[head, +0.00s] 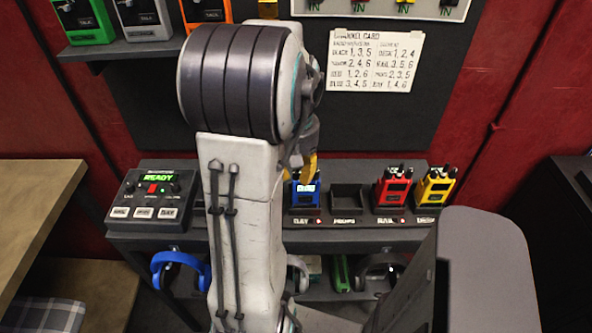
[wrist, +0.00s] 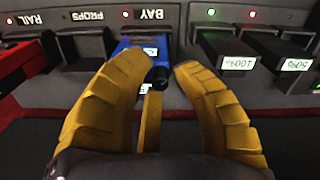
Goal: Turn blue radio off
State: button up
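The blue radio (head: 305,196) stands in the dock labelled BAY, with a small red light beside that label. It also shows in the wrist view (wrist: 132,44), seen upside down, with a pale panel on its face and a dark knob or stub at its top. My gripper (wrist: 164,68) is open, its yellow fingers on either side of that dark stub. A gap shows on the right; I cannot tell whether the left finger touches the radio. In the head view, my gripper (head: 308,168) is just above the radio, partly hidden by my arm.
The red radio (head: 393,189) and yellow radio (head: 435,188) stand to the right; the PROPS dock (head: 348,197) is empty. A console (head: 150,194) reading READY stands left. Dark units with lit percentages (wrist: 238,64) sit beside the blue radio. Headphones (head: 180,269) hang below.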

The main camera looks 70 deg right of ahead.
aim_at(296, 171)
jog(key=shift+o, duration=1.3)
notch_tip(296, 171, up, 12)
